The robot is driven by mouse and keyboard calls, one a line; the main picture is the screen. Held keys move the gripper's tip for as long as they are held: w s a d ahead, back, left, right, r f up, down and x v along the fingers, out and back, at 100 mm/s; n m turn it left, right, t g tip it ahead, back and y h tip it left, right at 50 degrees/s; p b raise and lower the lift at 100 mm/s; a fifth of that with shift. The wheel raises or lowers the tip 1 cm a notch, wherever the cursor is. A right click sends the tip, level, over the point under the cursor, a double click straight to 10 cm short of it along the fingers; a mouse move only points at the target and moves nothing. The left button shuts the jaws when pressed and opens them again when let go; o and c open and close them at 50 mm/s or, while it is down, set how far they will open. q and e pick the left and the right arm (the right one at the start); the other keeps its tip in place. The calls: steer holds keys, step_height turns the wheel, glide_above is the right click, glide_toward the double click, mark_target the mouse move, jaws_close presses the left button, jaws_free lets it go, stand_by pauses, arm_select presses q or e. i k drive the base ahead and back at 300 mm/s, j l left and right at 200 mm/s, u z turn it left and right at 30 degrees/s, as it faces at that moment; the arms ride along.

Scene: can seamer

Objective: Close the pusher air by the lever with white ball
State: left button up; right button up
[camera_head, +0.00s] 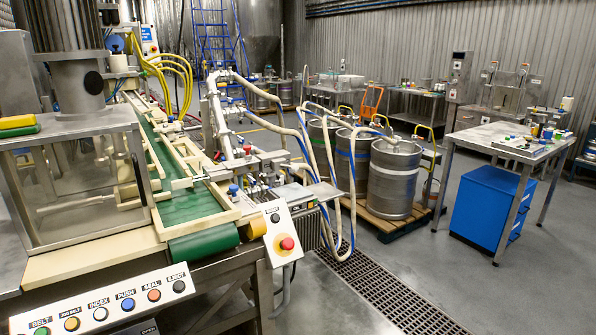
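The can seamer line stands at the left, with a green conveyor belt (190,203) in a pale frame. Beside the belt's right side is a cluster of valves and fittings (250,172) with pale hoses. A blue knob (233,190) shows at its front. Small pale parts show in this cluster, but they are too small to tell which one is the lever with the white ball, or how it stands. Neither of my grippers is in view.
A button panel (100,312) is at the lower left, and a box with a red stop button (287,243) is at the belt's end. Steel kegs (393,180) stand on a pallet. A blue cabinet (490,207) is under a table at right.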

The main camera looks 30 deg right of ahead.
mark_target(294, 168)
steer(key=i+l+z, duration=0.15)
steer(key=l, duration=0.4)
steer(key=i+l+z, duration=0.15)
steer(key=i+l, duration=0.2)
steer(key=l, duration=0.15)
steer(key=i+l+z, duration=0.15)
steer(key=i+l, duration=0.15)
steer(key=l, duration=0.2)
steer(key=i+l+z, duration=0.15)
steer(key=i+l, duration=0.15)
steer(key=l, duration=0.15)
